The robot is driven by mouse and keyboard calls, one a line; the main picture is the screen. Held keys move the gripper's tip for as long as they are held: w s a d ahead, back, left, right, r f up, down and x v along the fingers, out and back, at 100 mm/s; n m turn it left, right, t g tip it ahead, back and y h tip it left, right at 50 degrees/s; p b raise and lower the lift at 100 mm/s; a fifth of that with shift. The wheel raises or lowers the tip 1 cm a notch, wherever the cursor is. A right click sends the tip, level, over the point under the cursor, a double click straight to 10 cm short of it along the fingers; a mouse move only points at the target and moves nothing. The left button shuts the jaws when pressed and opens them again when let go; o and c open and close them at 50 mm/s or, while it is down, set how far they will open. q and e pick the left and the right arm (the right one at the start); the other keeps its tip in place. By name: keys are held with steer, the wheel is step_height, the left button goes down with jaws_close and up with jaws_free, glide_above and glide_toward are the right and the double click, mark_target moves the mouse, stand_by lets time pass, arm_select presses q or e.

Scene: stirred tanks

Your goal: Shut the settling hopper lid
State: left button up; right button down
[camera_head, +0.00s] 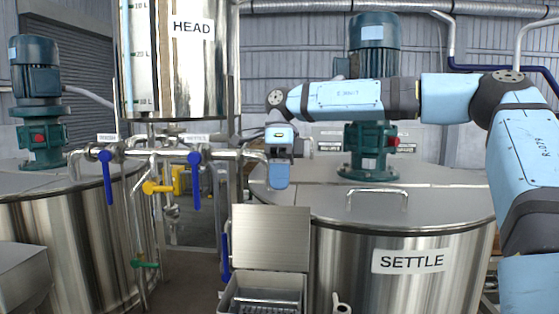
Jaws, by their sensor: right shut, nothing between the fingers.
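The settling hopper (225,301) is a small steel box at the bottom centre, with a grate visible inside it. Its flat steel lid (270,238) stands raised, upright at the back of the hopper, so the hopper is open. It stands in front of the tank labelled SETTLE (340,262). My right arm reaches in from the right, and my right gripper (279,184) hangs pointing down above the lid, apart from it. The gripper is shut with nothing in it; its fingertips are small and hard to make out. My left gripper is out of view.
The SETTLE tank top carries a handle (377,193) and a green motor drive (370,165). To the left are pipes with blue valve levers (195,180) and a yellow lever (157,187). The HEAD tank (175,70) stands above them.

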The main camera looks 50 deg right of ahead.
mark_target(272, 235)
steer(key=shift+p+x, duration=0.4)
steer(key=shift+x, duration=1.8)
steer(key=shift+d+f, duration=0.1)
